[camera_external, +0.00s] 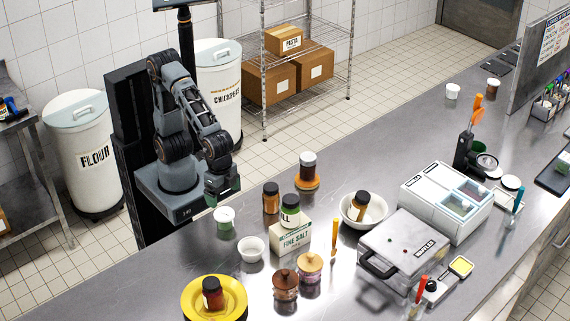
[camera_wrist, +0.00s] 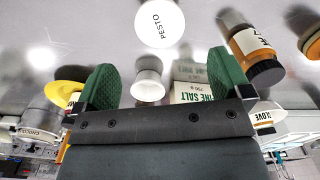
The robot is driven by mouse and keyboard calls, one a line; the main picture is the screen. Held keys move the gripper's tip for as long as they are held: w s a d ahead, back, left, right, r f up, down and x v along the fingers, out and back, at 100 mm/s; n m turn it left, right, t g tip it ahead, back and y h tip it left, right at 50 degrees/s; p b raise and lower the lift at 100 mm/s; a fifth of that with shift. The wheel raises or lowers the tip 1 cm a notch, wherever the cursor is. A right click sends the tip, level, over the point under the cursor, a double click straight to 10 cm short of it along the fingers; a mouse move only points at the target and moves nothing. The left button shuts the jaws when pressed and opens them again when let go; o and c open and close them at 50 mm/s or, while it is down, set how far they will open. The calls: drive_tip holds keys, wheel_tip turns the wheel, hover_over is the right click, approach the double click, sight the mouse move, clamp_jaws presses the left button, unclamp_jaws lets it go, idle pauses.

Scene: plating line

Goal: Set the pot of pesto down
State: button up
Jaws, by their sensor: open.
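The pot of pesto (camera_external: 224,222), a small pot with a white lid and green contents, stands upright on the steel counter near its edge on my side. In the wrist view its lid, marked PESTO (camera_wrist: 160,24), shows at the top, beyond my fingertips and roughly between their lines. My gripper (camera_external: 222,194) is just above and behind the pot in the outside view. Its two green fingers (camera_wrist: 165,75) are wide apart with nothing held between them. The exact gap between fingertips and pot is hard to tell.
A small white bowl (camera_external: 252,250) and a fine salt box (camera_external: 288,242) stand close by on the right. A brown jar (camera_external: 271,200) stands beyond them. A yellow plate (camera_external: 187,302) bearing a dark jar (camera_external: 212,294) is at the front. The counter left of the bowl is clear.

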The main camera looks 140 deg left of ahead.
drive_tip(key=shift+s+a+r, duration=0.1)
drive_tip(key=shift+r, duration=0.35)
drive_tip(key=s+a+r+m+t, duration=0.1)
drive_tip(key=s+t, duration=0.3)
drive_tip(key=s, duration=0.4)
drive_tip(key=shift+a+r+m, duration=0.4)
drive_tip(key=shift+a+m, duration=0.3)
drive_tip(key=shift+m, duration=0.1)
drive_tip(key=shift+s, duration=0.1)
